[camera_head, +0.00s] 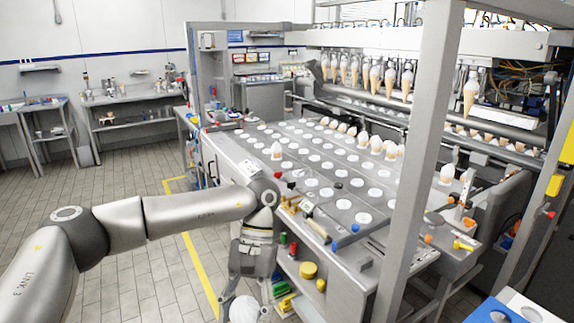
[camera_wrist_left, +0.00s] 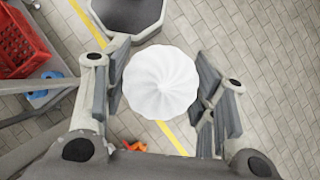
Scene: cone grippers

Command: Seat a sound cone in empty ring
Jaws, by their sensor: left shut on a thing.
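My left gripper (camera_head: 249,292) hangs low in front of the machine in the head view. It is shut on a cone with a white swirled top (camera_head: 243,309); the swirl also fills the middle of the left wrist view (camera_wrist_left: 161,82) between the two fingers. The cone's lower part is hidden. A row of cones (camera_head: 375,78) hangs point down from the cone grippers under the overhead beam. One more cone (camera_head: 470,92) hangs apart at the right. The rings are too small to tell which is empty. My right gripper is not in view.
The machine's grey deck (camera_head: 345,203) carries several white round spots and a few upright swirled tops. A grey post (camera_head: 420,150) crosses the right side. A shelf with coloured parts (camera_head: 308,271) lies under the deck. A red crate (camera_wrist_left: 22,42) and a dark bin (camera_wrist_left: 128,14) show in the wrist view.

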